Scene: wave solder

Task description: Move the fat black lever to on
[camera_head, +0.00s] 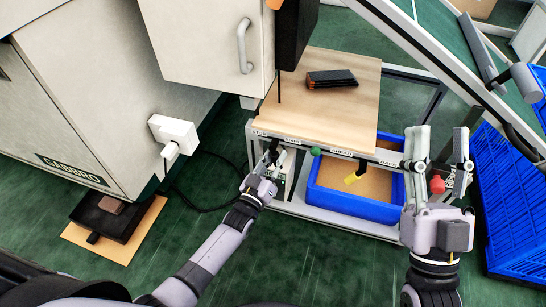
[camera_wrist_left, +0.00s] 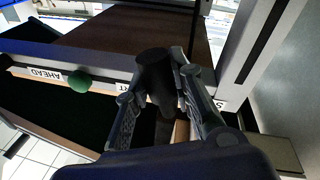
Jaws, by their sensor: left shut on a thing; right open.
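The fat black lever (camera_wrist_left: 155,72) is a thick dark cylinder on the front rail of the bench, by its left end. In the left wrist view it stands between the fingers of my left gripper (camera_wrist_left: 158,100), which is shut on it. In the head view my left gripper (camera_head: 274,163) is at the rail's left end and mostly hides the lever. I cannot read whether the lever is at on. My right gripper (camera_head: 438,150) is open and empty, near the red knob (camera_head: 437,184) at the rail's right end.
The rail carries labels, a green knob (camera_head: 315,151) and a yellow knob (camera_head: 352,178); the green one also shows in the left wrist view (camera_wrist_left: 79,81). A blue crate (camera_head: 340,207) stands under the wooden top (camera_head: 350,110). A grey cabinet (camera_head: 110,120) stands left.

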